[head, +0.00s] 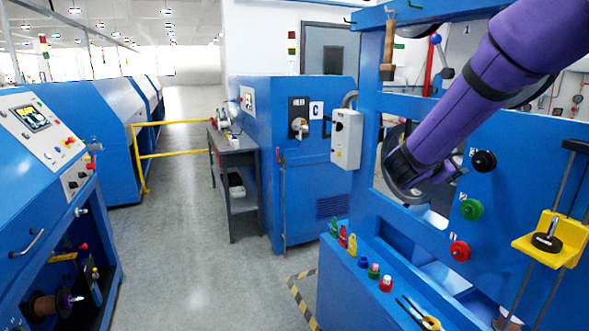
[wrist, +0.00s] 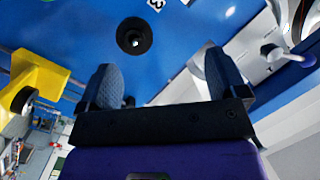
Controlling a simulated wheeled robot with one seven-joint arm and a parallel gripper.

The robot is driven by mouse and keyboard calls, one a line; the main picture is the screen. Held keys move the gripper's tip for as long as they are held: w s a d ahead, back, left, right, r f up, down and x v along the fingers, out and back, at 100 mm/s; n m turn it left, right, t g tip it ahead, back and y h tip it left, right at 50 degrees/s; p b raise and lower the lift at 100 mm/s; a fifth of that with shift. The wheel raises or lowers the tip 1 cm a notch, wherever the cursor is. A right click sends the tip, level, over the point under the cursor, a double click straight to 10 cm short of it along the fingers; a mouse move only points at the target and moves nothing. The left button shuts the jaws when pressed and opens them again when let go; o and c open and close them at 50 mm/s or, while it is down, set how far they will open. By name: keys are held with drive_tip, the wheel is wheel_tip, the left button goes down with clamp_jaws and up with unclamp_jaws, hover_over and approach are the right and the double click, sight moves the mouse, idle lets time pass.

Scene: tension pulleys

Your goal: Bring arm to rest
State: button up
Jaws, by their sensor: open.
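My arm, in a purple sleeve, reaches in from the upper right of the head view. Beyond the fingers is a blue panel with a black round knob or pulley (wrist: 134,37), which stands apart from the fingers.
A yellow bracket (head: 540,250) stands at right. A grey table (head: 235,145) and blue machines stand left; the aisle floor (head: 190,240) is clear.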

drive_tip(key=s+a+r+n+t+y, duration=0.4)
drive_tip(key=s+a+r+n+y, duration=0.4)
drive_tip(key=s+a+n+y, duration=0.45)
drive_tip(key=s+d+f+n+g+y, duration=0.1)
drive_tip(key=s+f+n+g, duration=0.2)
drive_tip(key=s, duration=0.8)
drive_tip(key=s+d+f+n+g, duration=0.2)
drive_tip(key=s+g, duration=0.3)
drive_tip(key=s, duration=0.5)
drive_tip(key=shift+s+d+f+n+y, duration=0.25)
drive_tip(key=shift+s+f+n+y, duration=0.1)
drive_tip(key=shift+f+n, duration=0.45)
drive_tip(key=shift+r, duration=0.1)
